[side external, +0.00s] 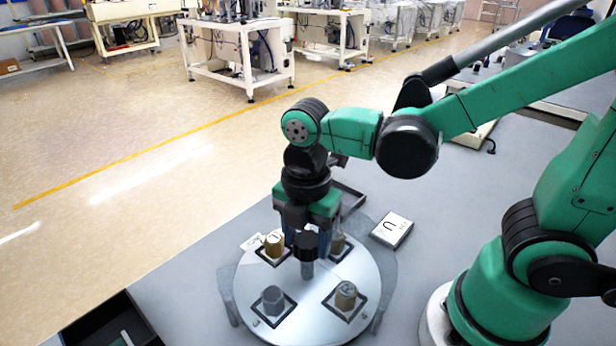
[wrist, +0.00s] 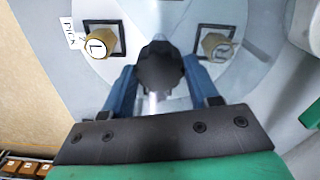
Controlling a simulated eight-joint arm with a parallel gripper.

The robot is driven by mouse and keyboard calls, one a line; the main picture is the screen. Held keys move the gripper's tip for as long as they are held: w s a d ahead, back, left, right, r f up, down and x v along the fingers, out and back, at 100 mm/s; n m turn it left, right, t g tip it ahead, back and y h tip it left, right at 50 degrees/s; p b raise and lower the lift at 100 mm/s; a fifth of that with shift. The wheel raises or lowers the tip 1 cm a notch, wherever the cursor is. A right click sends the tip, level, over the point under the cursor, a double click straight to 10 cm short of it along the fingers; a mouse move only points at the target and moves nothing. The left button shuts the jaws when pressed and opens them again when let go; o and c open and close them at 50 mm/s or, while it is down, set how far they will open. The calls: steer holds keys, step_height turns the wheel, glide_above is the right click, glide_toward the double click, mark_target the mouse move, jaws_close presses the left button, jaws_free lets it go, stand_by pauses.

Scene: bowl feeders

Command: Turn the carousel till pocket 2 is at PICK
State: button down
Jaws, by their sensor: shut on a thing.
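The carousel (side external: 308,324) is a pale round disc with square black-framed pockets; it also shows in the wrist view (wrist: 190,22). A black knob (wrist: 160,68) stands at its centre, seen also in the side view (side external: 307,249). My gripper (side external: 306,240) points down with its blue fingers on either side of the knob, shut on it. The white PICK label (wrist: 70,32) lies beside the pocket (wrist: 119,28) at upper left in the wrist view, which holds a brass cylinder (wrist: 98,46). Pocket numbers are too small to read.
A white block with a black mark (side external: 392,229) lies right of the carousel.

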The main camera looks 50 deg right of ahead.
steer(key=shift+c, duration=1.1)
jaws_free()
steer(key=shift+r, duration=2.8)
